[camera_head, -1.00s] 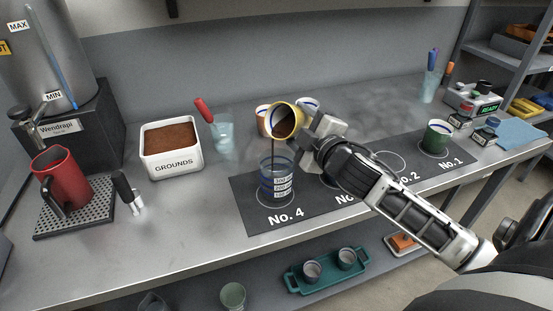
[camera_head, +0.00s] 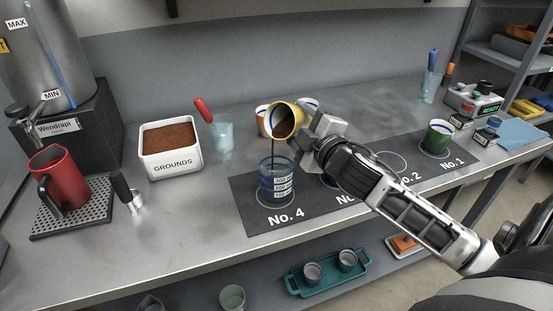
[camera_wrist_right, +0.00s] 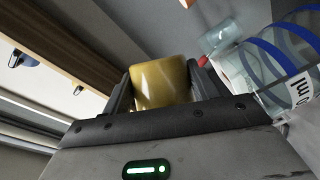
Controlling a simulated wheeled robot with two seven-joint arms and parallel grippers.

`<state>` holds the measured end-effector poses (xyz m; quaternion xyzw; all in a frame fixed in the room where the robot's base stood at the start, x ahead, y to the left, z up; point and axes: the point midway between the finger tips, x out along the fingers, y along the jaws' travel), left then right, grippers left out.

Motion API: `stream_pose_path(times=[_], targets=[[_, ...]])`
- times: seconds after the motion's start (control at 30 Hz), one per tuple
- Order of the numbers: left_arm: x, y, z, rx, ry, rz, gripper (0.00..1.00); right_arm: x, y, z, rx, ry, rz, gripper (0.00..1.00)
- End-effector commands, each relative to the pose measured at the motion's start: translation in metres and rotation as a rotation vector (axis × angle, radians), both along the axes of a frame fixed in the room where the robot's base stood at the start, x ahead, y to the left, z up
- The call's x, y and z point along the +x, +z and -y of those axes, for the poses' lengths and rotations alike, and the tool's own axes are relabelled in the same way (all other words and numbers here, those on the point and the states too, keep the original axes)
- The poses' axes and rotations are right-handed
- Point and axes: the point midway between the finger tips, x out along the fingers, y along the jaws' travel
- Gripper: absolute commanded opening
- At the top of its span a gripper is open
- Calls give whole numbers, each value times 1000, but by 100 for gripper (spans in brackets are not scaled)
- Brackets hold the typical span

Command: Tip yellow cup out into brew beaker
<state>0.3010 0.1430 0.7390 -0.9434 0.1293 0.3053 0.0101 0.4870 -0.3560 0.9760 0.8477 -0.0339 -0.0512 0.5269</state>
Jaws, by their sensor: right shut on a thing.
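The yellow cup (camera_head: 284,120) is tilted with its mouth toward the lower left, above the brew beaker (camera_head: 276,186). A dark stream runs from its lip down into the beaker. My right gripper (camera_head: 304,124) is shut on the cup; the right wrist view shows the yellow cup (camera_wrist_right: 161,84) between both fingers. The beaker is clear with blue bands and volume marks, and stands upright on the mat at No. 4. In the right wrist view part of the beaker (camera_wrist_right: 270,75) shows at the right. My left gripper is not in view.
A white GROUNDS bin (camera_head: 171,163) and a glass with a red-handled tool (camera_head: 221,135) stand to the left. Other cups stand behind the yellow cup. A green cup (camera_head: 437,138) stands at No. 1. A red jug (camera_head: 62,180) stands on a drip grid at the far left.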

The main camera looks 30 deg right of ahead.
Motion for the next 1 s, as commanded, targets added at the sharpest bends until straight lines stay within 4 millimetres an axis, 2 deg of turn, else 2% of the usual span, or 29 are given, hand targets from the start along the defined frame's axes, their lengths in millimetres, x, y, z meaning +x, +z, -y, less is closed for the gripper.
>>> stream_pose_path(times=[1.0], targets=[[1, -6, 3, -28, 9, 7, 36, 0, -2, -1, -57, 1, 21, 26]])
